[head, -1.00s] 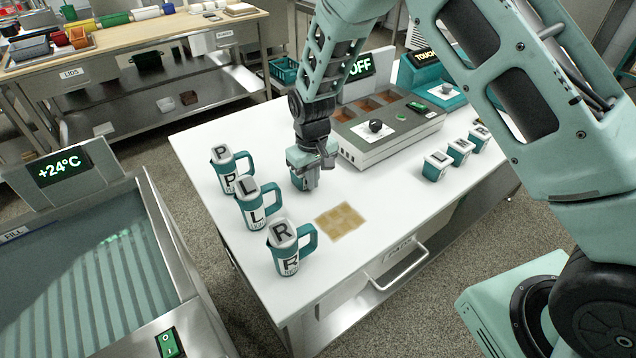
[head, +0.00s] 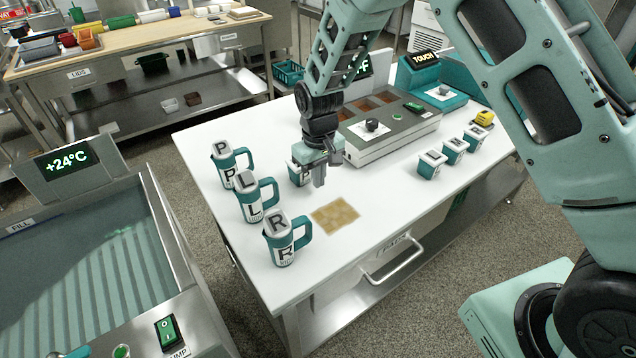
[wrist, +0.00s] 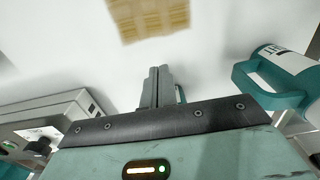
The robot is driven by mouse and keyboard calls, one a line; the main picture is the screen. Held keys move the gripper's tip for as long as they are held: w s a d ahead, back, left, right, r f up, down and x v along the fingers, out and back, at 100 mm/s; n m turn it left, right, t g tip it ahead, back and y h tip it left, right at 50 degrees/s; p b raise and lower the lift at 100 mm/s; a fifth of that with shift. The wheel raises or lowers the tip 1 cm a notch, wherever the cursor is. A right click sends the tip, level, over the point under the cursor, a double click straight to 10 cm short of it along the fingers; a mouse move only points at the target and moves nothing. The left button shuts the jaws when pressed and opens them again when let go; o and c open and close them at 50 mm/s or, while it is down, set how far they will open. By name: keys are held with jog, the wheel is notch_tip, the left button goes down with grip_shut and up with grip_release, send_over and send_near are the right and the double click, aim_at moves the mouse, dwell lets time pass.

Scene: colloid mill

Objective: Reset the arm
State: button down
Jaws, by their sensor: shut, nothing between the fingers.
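My gripper (head: 319,180) points down over the white table, beside a small teal-and-white cup (head: 296,173) that it partly hides. In the wrist view its two fingers (wrist: 160,72) are closed together with nothing between them. Part of my arm crosses the right side of the head view.
Teal-handled jugs marked P (head: 225,165), L (head: 249,203) and R (head: 279,245) stand left. A tan patterned square (head: 335,216) lies in front of my gripper. The grey machine (head: 385,140) is behind it. Three small cups (head: 453,151) stand right. The table front is clear.

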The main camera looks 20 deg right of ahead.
notch_tip(320, 180, up, 8)
jog(key=s+a+r+n+y, duration=0.1)
jog(key=s+a+r, duration=0.25)
jog(key=s, duration=0.45)
jog(key=s+a+r+n, duration=0.15)
jog(key=s+r, duration=0.25)
jog(key=s, duration=0.4)
jog(key=s+d+r+n, duration=0.1)
jog(key=s+d, duration=0.1)
jog(key=s, duration=1.3)
jog(key=shift+s+r+b, duration=0.2)
jog(key=shift+b, duration=0.2)
jog(key=shift+n, duration=0.25)
